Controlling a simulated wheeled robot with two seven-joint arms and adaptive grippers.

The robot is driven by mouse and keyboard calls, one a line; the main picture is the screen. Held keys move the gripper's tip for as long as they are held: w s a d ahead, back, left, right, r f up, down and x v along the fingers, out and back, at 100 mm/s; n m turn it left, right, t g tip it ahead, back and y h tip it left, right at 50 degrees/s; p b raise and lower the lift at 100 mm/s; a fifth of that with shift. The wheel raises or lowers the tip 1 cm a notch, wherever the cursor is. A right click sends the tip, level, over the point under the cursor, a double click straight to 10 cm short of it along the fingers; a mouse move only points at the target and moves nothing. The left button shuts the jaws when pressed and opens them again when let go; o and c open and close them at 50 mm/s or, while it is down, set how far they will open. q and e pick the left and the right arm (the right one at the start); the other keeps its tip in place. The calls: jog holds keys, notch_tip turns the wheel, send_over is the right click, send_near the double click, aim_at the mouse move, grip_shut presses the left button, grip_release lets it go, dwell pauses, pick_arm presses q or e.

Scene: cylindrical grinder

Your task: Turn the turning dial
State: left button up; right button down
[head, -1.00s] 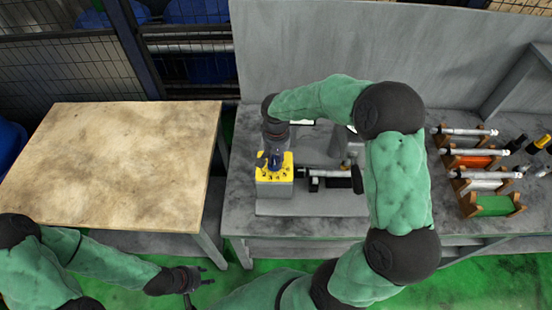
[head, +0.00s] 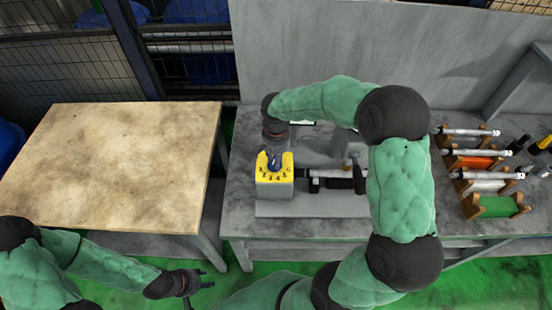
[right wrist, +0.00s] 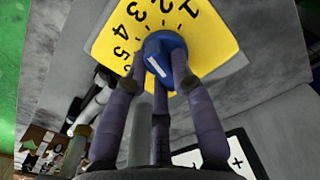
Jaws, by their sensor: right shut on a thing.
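The turning dial is a blue knob (head: 273,163) with a white line on a yellow numbered plate (head: 262,178), on top of a grey box at the left of the grinder. In the right wrist view the knob (right wrist: 166,52) sits between my fingers, with numbers 1 to 5 readable on the plate (right wrist: 210,45). My right gripper (head: 273,153) reaches down over the dial and is shut on the knob; its purple-grey fingers (right wrist: 158,62) touch the knob's sides. My left gripper (head: 209,278) is open and empty, low in front of the wooden table, away from the dial.
The grinder (head: 335,178) extends right of the dial box on a grey bench. Wooden racks (head: 495,206) with cylindrical parts stand at the right. A bare wooden table (head: 120,165) is at the left. A grey panel (head: 350,50) stands behind the bench.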

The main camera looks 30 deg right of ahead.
jog(key=c, duration=1)
grip_release()
jog(key=shift+c, duration=0.2)
jog(key=shift+r, duration=0.1)
notch_tip(320, 180, up, 12)
